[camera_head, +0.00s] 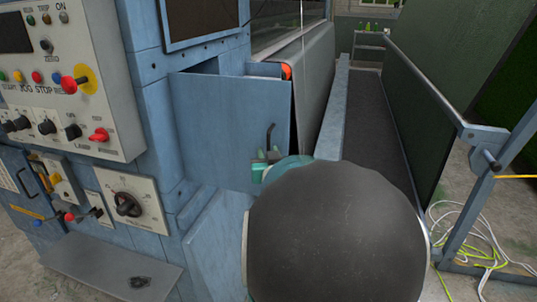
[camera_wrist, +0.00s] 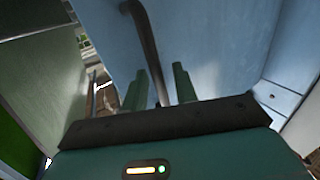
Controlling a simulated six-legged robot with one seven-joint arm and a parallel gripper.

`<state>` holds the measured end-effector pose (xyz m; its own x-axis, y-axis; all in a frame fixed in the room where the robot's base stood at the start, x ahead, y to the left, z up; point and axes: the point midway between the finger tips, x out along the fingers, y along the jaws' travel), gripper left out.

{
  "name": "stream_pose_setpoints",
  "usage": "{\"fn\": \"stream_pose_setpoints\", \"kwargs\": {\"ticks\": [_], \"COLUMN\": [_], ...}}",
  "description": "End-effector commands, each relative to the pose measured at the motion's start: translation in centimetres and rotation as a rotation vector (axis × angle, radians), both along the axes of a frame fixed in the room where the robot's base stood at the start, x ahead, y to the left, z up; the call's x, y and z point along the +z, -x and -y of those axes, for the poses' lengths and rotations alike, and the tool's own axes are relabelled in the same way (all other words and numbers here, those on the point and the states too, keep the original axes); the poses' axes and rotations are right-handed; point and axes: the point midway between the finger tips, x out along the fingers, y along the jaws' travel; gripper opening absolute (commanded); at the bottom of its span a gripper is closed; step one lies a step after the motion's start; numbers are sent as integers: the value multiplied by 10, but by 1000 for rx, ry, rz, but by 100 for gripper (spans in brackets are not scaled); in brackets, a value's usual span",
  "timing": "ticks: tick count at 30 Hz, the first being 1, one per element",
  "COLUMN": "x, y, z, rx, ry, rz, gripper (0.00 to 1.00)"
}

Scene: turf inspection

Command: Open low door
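The low door (camera_head: 232,128) is a plain blue panel on the blue machine, standing out from the machine's front, ajar. Its dark bent bar handle (camera_head: 270,134) is near the right edge. In the wrist view the door (camera_wrist: 215,45) fills the upper middle, and the handle (camera_wrist: 142,25) runs down between my fingers. My gripper (camera_head: 266,162) is at the handle's lower end, its green fingers on either side of the bar. In the wrist view my gripper (camera_wrist: 161,88) has its fingers apart around the handle; whether they press on it I cannot tell. My dark round arm link hides the area below the door.
A control panel (camera_head: 75,75) with buttons and knobs is at the left, above a rotary switch plate (camera_head: 128,203). A long dark conveyor bed (camera_head: 370,140) lies right of the door. A metal frame (camera_head: 490,150) and loose cables (camera_head: 475,243) are at the right.

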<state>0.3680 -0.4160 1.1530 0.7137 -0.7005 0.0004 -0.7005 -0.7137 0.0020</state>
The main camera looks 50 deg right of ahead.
Motion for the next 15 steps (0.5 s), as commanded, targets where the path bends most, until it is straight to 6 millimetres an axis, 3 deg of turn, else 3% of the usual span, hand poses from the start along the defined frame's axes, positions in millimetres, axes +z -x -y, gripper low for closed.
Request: {"fn": "stream_pose_setpoints", "kwargs": {"ticks": [7,15], "x": [8,47], "y": [0,9], "z": [-1,-10], "rx": [0,0], "ry": [1,3], "rz": [1,4], "gripper": [28,28]}}
